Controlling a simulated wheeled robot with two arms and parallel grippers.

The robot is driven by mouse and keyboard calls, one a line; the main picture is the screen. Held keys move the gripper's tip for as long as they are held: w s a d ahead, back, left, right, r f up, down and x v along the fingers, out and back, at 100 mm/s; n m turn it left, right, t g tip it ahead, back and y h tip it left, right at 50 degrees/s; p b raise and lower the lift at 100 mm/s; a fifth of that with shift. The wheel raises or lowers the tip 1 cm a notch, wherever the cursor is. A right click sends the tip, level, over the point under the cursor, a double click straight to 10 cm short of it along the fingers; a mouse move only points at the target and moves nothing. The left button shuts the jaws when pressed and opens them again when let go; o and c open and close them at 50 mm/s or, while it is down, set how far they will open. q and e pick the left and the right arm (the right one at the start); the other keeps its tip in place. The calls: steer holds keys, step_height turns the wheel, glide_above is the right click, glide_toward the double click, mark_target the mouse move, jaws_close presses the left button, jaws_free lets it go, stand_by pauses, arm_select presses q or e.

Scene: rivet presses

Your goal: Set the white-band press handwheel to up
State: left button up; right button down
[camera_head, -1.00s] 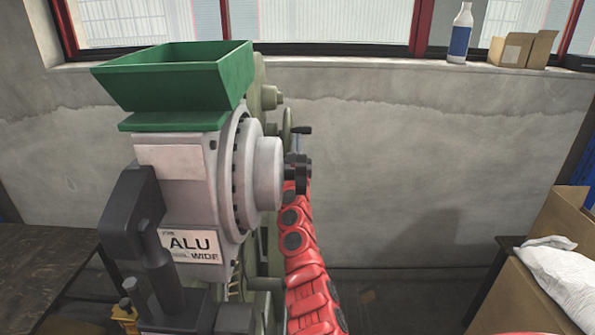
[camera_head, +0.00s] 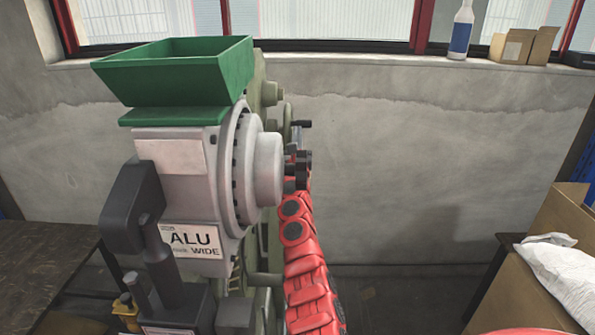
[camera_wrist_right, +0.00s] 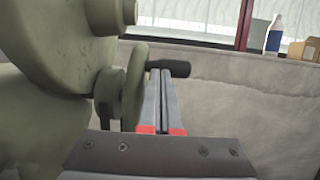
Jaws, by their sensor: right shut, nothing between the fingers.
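A press with a green hopper (camera_head: 180,75) and a grey body with an "ALU WIDE" label (camera_head: 191,242) stands at left centre. I see no clear white band. A greenish handwheel (camera_head: 287,122) with a dark handle (camera_head: 304,124) shows behind its right edge. In the right wrist view the handwheel disc (camera_wrist_right: 133,90) is seen edge-on, with its dark handle (camera_wrist_right: 170,68) pointing right. My right gripper (camera_head: 298,148) is shut and empty, just below the handle. Its fingertips (camera_wrist_right: 161,74) overlap the handle's lower edge in the wrist view; contact cannot be told. My left gripper is not in view.
A concrete wall (camera_head: 430,160) with a window stands behind. A bottle (camera_head: 460,30) and small box (camera_head: 518,46) sit on the sill. Cardboard boxes (camera_head: 545,270) with a white bag (camera_head: 565,275) stand at the right. A dark table (camera_head: 45,265) is at left.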

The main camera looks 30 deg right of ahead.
steer(key=p+v, duration=0.4)
steer(key=v, duration=1.3)
steer(key=shift+p, duration=0.35)
steer(key=shift+s+a+f, duration=0.2)
steer(key=shift+f, duration=0.05)
